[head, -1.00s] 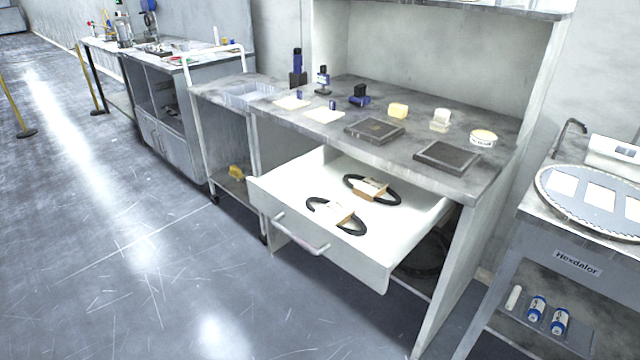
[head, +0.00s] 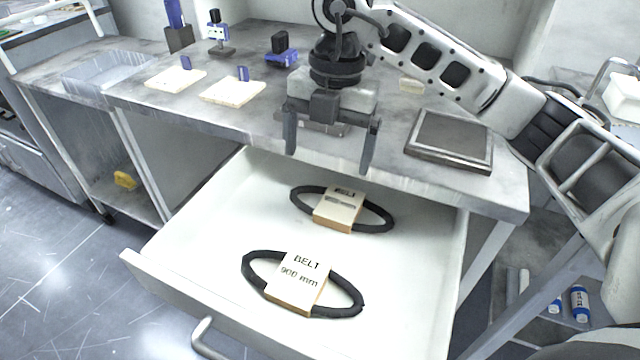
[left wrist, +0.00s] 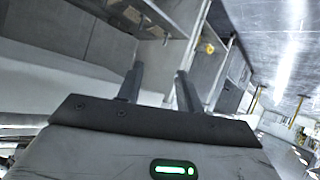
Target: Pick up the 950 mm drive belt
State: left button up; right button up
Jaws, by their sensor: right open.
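Two black drive belts, each in a cardboard sleeve marked BELT, lie flat in the open white drawer (head: 200,235). The near belt (head: 345,300) has a sleeve reading what looks like 900 mm. The far belt (head: 377,215) has a second label line too small to read, so I cannot confirm which is 950 mm. My right gripper (head: 330,156) is open and empty, fingers down, in front of the bench top and beyond the far belt in the picture. My left gripper (left wrist: 158,78) shows in the left wrist view, fingers apart, nothing between them.
The bench top (head: 390,170) overhangs the drawer's back. On it are a dark square plate (head: 450,138), two pale pads (head: 232,90) and small blue-black instruments (head: 281,48). The drawer handle (head: 205,340) sticks out in front. Blue-labelled bottles (head: 580,303) stand on a lower shelf at right.

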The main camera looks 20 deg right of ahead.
jog(key=w+d+m+h, duration=0.1)
jog(key=w+d, duration=0.1)
send_over(336, 210)
notch_tip(336, 210, down, 8)
jog(key=shift+s+a+f+b, duration=0.1)
jog(key=shift+b, duration=0.3)
jog(key=shift+f, duration=3.25)
jog(key=c, duration=1.2)
